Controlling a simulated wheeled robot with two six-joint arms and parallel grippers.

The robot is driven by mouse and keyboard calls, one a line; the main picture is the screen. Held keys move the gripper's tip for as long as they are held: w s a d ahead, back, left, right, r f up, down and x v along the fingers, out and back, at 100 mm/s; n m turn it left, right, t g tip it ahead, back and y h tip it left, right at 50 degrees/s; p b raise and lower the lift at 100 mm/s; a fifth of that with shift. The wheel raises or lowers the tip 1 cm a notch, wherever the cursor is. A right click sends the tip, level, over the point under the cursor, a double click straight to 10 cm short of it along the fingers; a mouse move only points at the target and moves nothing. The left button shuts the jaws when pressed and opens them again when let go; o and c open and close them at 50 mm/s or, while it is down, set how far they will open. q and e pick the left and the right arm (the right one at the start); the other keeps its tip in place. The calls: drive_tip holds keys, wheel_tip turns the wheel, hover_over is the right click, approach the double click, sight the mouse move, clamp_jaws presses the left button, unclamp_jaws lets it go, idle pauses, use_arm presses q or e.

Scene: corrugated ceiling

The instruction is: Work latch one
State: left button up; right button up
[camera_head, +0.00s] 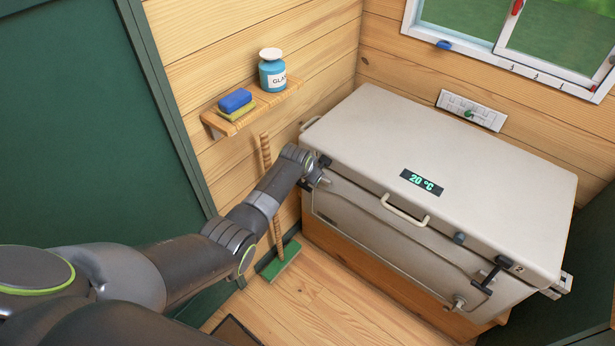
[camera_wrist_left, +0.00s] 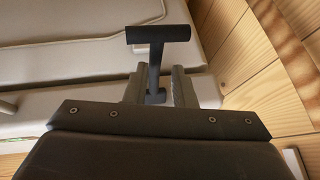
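A large cream cooler box (camera_head: 455,140) stands with its lid down. A black T-shaped latch (camera_wrist_left: 157,34) is at its left front corner, where the arm hides most of it in the head view. My left gripper (camera_head: 316,178) is at that corner. In the left wrist view, the gripper's two fingers (camera_wrist_left: 158,88) stand either side of the latch's stem, with gaps between, and the T-bar lies beyond the tips. A second black latch (camera_head: 489,276), marked 2, is at the right front. My right gripper is not in view.
The cooler has a front handle (camera_head: 405,211) and a display (camera_head: 422,182) reading 20 °C. A shelf (camera_head: 284,92) holds a blue jar (camera_head: 272,76) and sponges (camera_head: 236,101). A broom (camera_head: 280,262) leans behind my left arm. The wooden floor in front is mostly clear.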

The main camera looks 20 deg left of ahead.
use_arm(q)
drive_tip(key=shift+o, duration=0.9)
drive_tip(key=shift+s+f, duration=0.1)
drive_tip(key=shift+f, duration=0.15)
drive_tip(key=shift+s, duration=0.1)
drive_tip(key=shift+s+r, duration=0.3)
drive_tip(key=shift+r, duration=0.15)
drive_tip(key=v, duration=1.6)
drive_tip(key=shift+r+p, duration=0.25)
drive_tip(key=shift+p, duration=0.15)
drive_tip(key=shift+w, duration=0.1)
